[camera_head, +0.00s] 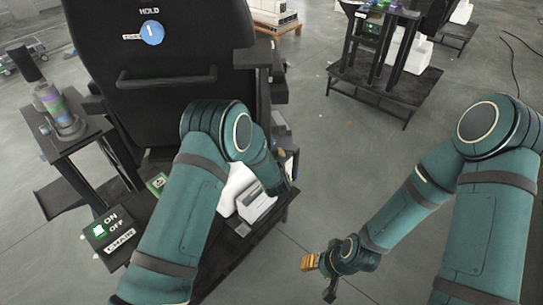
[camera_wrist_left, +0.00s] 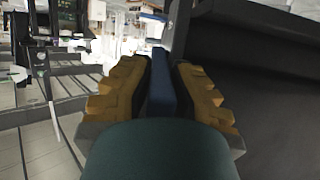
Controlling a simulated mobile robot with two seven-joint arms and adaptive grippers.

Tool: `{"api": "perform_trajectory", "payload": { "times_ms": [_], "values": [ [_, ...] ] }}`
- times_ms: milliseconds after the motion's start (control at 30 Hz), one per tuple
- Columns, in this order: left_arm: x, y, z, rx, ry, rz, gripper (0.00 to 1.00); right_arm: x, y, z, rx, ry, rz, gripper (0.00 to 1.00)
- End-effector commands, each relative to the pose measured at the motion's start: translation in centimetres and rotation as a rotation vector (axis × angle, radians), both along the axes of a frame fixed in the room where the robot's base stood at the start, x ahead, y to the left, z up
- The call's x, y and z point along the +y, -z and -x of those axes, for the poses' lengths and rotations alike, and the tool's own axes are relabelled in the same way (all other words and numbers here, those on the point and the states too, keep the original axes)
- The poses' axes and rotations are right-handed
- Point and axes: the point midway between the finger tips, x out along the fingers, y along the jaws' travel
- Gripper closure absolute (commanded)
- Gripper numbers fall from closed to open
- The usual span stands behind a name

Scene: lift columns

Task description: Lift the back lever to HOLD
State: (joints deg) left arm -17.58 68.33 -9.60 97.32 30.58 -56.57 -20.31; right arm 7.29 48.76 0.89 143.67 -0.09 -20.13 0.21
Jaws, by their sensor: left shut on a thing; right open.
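In the left wrist view my left gripper (camera_wrist_left: 163,70) has its yellow ribbed pads shut on both sides of a flat blue bar (camera_wrist_left: 160,92), which looks like the back lever. The bar stands beside a large dark surface (camera_wrist_left: 270,70). In the head view the left gripper and this bar are hidden behind the tall black housing and my arm. The front of the black housing (camera_head: 165,65) bears a HOLD label (camera_head: 149,11) above a round blue dial (camera_head: 151,32) with a white mark. My right gripper (camera_head: 319,276) is open and empty, low over the floor.
A grey bar handle (camera_head: 165,78) crosses the housing front. A side stand holds a striped cylinder (camera_head: 62,115). A black rack (camera_head: 385,90) stands farther back. Floor at centre right is clear.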

Motion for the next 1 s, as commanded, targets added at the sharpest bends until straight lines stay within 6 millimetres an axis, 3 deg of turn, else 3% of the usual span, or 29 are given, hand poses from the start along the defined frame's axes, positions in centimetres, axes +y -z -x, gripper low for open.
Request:
{"api": "perform_trajectory", "payload": {
  "times_ms": [200, 800, 833, 900, 1000],
  "values": [
    [0.04, -1.24, -0.35, -0.012, -0.002, 0.0, 1.0, -0.01, 0.13, -0.03, -0.001, 0.0, 0.0, 0.48],
    [0.04, -1.57, -0.4, -0.011, -0.002, 0.0, 1.0, -0.01, 0.14, -0.05, -0.001, 0.0, 0.0, 0.48],
    [0.03, -1.57, -0.39, -0.011, -0.002, 0.0, 0.73, -0.01, 0.14, -0.05, -0.001, 0.0, 0.0, 0.48],
    [0.03, -1.55, -0.38, -0.011, -0.002, 0.0, 0.5, -0.01, 0.14, -0.05, -0.001, 0.0, 0.0, 0.48],
    [0.03, -1.46, -0.33, -0.008, -0.001, -0.001, 0.5, 0.0, 0.15, -0.04, -0.001, 0.0, 0.0, 0.48]
  ]
}}
